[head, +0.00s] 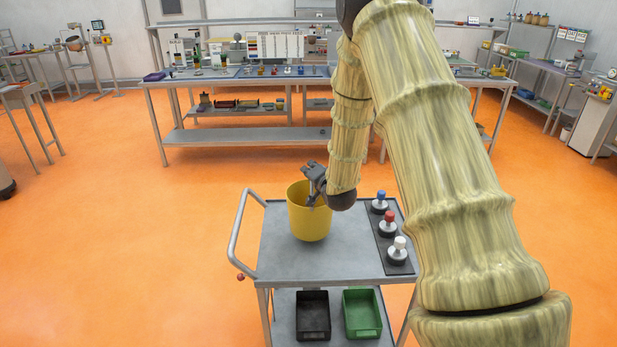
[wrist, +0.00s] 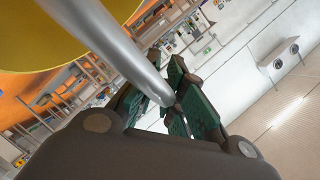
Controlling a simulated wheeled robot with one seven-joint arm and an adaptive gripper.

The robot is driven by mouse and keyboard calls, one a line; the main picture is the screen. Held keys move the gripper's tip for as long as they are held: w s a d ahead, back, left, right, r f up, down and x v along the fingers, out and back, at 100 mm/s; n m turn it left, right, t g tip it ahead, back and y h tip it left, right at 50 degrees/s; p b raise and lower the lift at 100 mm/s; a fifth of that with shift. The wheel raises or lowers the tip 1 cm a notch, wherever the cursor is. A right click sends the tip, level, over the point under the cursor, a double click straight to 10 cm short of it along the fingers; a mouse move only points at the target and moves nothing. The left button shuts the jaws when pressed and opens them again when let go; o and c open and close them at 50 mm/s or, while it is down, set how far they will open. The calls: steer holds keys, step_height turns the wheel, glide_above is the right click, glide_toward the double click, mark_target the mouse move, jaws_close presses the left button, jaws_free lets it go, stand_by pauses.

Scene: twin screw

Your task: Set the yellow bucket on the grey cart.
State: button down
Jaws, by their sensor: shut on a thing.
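The yellow bucket (head: 309,222) is upright over the left-middle part of the grey cart's top (head: 275,250). I cannot tell for sure whether its base touches the top. My gripper (head: 313,192) is at the bucket's upper right rim. In the wrist view, the green-padded fingers of my gripper (wrist: 172,103) are closed around a silver bar, the bucket's handle (wrist: 110,40). Part of the yellow bucket (wrist: 40,30) fills the upper left there. The gripper and arm hide part of the bucket's rim in the head view.
A dark strip (head: 378,236) with blue, red and white knobs (head: 397,250) runs along the cart's right side. A black bin (head: 313,315) and a green bin (head: 362,313) sit on its lower shelf. A long workbench (head: 240,82) stands behind. Orange floor is clear around the cart.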

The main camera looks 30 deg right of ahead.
steer(key=f+p, duration=0.1)
steer(key=w+f+p, duration=0.1)
steer(key=f, duration=0.1)
steer(key=shift+a+f, duration=0.2)
steer(key=shift+f, duration=0.05)
stand_by(0.4)
steer(key=c, duration=2)
jaws_free()
steer(key=shift+f, duration=0.15)
steer(key=o, duration=0.5)
steer(key=shift+s, duration=0.1)
steer(key=shift+c, duration=0.2)
